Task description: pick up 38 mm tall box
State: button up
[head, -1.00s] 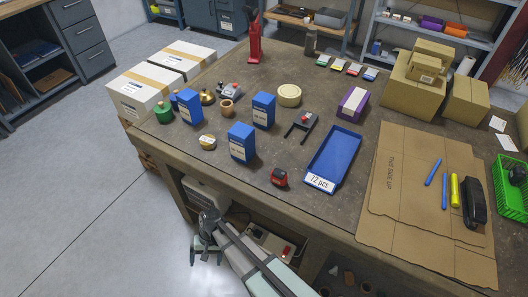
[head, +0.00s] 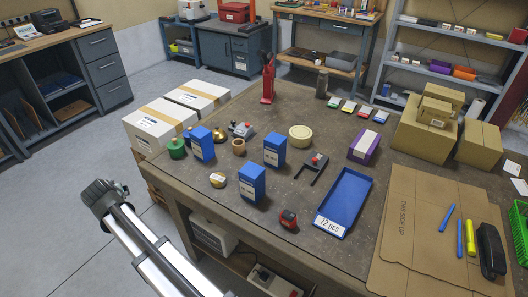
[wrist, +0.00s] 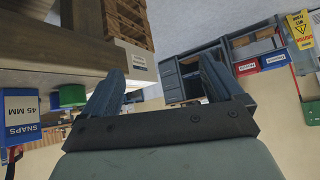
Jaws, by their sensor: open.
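Three blue boxes with white labels stand upright on the workbench in the head view: a left one (head: 201,148), a front one (head: 252,188) and a right one (head: 274,153). Their labels are too small to read there, so I cannot tell which is 38 mm. In the wrist view, a blue box (wrist: 22,134) at the left edge reads "SNAPS 45 MM", beside a green round item (wrist: 70,97). My gripper (wrist: 160,85) is open and empty, its two fingers apart. In the head view, my arm's end (head: 103,196) is off the bench's left front side, clear of the boxes.
Flat cardboard (head: 415,225) covers the right. White cartons (head: 160,128) sit beyond the left edge.

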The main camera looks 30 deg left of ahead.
jog(key=s+a+r+n+t+y, duration=0.1)
jog(key=a+r, duration=0.1)
jog(key=r, duration=0.4)
jog(key=a+r+y, duration=0.1)
jog(key=a+r, duration=0.2)
jog(key=r, duration=0.3)
jog(key=w+d+r, duration=0.1)
jog(key=w+r, duration=0.4)
jog(key=n+g+h, duration=0.4)
jog(key=n+h, duration=0.1)
jog(key=h, duration=0.1)
send_over(278, 138)
jog(key=d, duration=0.3)
notch_tip(278, 138, down, 4)
jog(key=f, duration=0.1)
jog(key=x, duration=0.7)
jog(key=shift+s+a+r, duration=0.1)
jog(key=shift+a, duration=0.05)
jog(key=shift+s+x, duration=0.15)
jog(key=shift+x, duration=1.2)
jog(key=shift+s+x, duration=0.1)
jog(key=shift+x, duration=1.25)
